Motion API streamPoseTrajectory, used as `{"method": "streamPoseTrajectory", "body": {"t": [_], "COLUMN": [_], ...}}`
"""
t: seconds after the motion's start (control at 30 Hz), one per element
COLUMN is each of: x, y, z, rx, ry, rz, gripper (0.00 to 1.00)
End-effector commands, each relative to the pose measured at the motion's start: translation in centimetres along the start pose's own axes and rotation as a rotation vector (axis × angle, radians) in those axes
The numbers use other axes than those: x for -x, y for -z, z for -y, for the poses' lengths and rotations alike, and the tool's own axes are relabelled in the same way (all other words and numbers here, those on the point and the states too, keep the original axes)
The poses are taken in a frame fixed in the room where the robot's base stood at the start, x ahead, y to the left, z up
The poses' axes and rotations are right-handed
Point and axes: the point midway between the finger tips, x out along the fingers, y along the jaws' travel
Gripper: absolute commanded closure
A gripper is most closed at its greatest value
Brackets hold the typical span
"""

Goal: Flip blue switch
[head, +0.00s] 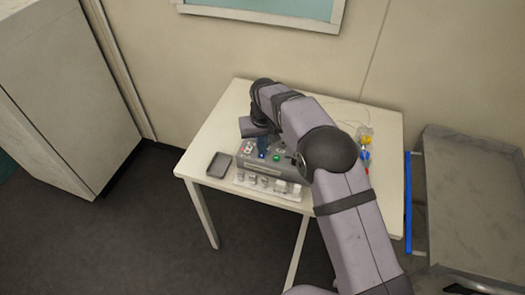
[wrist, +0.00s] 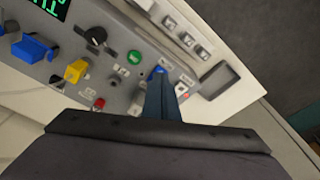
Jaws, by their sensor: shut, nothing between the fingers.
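A grey control panel (head: 258,170) sits on the white table, and it fills the upper left of the wrist view (wrist: 118,75). A small bright blue part (wrist: 158,70), apparently the blue switch, shows right at my fingertips. In the head view a blue spot (head: 262,155) lies below the fingers. My gripper (head: 262,146) points down over the panel. Its dark blue fingers are shut and empty in the wrist view (wrist: 160,80). They partly cover the blue part; I cannot tell whether they touch it or which way it is set.
Beside it are a green button (wrist: 134,57), a black knob (wrist: 96,36), a yellow part (wrist: 76,70), a larger blue part (wrist: 32,47) and a red one (wrist: 98,103). A dark tray (head: 219,165) lies left of the panel. White blocks (head: 265,184) line its front.

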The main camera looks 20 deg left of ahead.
Motion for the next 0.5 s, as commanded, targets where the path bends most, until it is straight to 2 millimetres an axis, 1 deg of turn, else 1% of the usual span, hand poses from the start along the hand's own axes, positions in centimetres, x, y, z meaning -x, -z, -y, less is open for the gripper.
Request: {"method": "streamPoseTrajectory", "body": {"t": [0.03,0.5], "x": [0.7,4.1], "y": [0.1,0.7], "z": [0.0,0.0], "rx": [0.0,0.0], "ry": [0.0,0.0], "rz": [-0.001,-0.002], "gripper": [1.0,1.0]}}
